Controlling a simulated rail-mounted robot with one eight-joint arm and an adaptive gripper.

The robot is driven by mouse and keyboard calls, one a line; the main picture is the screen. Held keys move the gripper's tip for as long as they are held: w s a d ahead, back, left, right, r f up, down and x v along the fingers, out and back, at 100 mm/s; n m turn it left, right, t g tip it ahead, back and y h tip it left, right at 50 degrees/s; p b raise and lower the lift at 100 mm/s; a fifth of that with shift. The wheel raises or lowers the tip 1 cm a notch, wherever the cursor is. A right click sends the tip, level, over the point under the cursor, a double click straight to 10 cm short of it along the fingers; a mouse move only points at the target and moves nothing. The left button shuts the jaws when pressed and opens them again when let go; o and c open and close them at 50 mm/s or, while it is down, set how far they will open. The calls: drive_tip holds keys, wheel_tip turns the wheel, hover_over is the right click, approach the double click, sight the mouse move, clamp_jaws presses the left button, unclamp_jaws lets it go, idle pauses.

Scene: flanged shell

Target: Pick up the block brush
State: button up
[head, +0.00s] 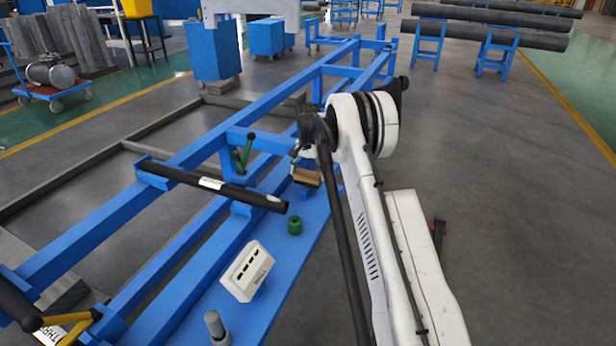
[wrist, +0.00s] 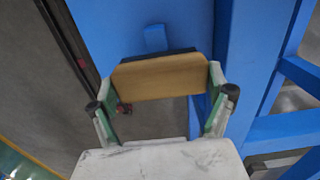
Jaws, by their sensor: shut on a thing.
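The block brush (wrist: 160,77) has a tan wooden body with a dark strip along its far edge. In the wrist view it sits crosswise between the two green-sided fingers of my gripper (wrist: 163,88), which is shut on it at both ends. In the head view the brush (head: 307,178) shows small and tan just under my gripper (head: 303,163), above or on the blue bench top. I cannot tell whether it touches the bench.
The blue bench (head: 312,222) carries a green ring (head: 295,225), a white slotted box (head: 247,271) and a grey cylinder (head: 215,326). A black tube (head: 215,186) lies across the blue rails, near a green-handled item (head: 243,153). Open floor lies to the right.

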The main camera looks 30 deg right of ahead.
sight(308, 173)
wheel_tip(308, 173, up, 4)
drive_tip(key=shift+p, duration=0.6)
drive_tip(key=s+a+r+p, duration=0.2)
drive_tip(key=a+r, duration=0.4)
drive_tip(key=a, duration=0.5)
drive_tip(key=shift+s+a+r, duration=0.15)
drive_tip(key=shift+a+r, duration=0.05)
drive_tip(key=shift+a, duration=0.05)
